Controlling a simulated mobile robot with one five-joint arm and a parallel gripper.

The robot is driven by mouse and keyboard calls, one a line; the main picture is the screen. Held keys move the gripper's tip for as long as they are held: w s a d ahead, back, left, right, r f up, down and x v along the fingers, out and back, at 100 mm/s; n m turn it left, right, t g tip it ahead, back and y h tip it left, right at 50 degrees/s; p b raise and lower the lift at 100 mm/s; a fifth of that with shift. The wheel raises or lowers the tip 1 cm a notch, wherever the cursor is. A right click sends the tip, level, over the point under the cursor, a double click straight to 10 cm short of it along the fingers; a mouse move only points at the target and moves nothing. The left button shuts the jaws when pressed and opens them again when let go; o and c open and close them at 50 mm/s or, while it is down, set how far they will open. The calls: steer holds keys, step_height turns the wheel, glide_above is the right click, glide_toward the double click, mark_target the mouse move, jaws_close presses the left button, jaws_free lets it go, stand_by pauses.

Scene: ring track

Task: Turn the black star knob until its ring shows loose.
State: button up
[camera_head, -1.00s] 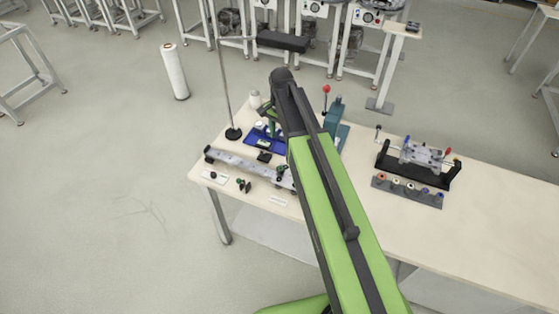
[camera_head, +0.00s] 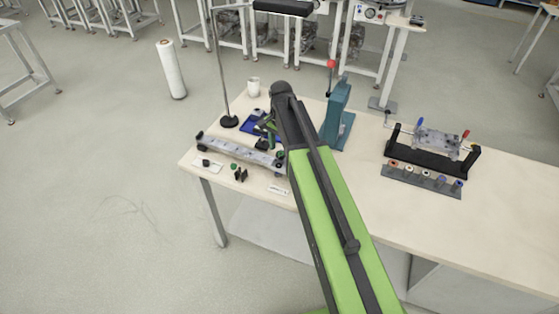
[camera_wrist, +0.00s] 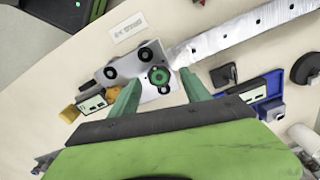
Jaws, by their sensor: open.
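In the wrist view, a round knob (camera_wrist: 159,77) with a green ring around a dark centre sits on a light metal plate at the end of a long metal rail (camera_wrist: 255,32). I cannot make out a star shape or whether the ring shows loose. My gripper (camera_wrist: 160,80) is open, with one teal finger on each side of the knob and a gap to both. I cannot tell how high the fingers are above it. In the head view the rail (camera_head: 238,149) lies near the table's left end, and my arm hides part of that area.
A small white label (camera_wrist: 129,27) lies beside the rail. A blue tray (camera_wrist: 262,90) and a dark box are close on the right in the wrist view. In the head view a teal press (camera_head: 338,115) stands right of my arm, and a black fixture (camera_head: 432,158) stands further right.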

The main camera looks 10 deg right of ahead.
steer(key=shift+f, duration=0.65)
steer(key=shift+r, duration=0.1)
jaws_close()
steer(key=shift+a, duration=0.15)
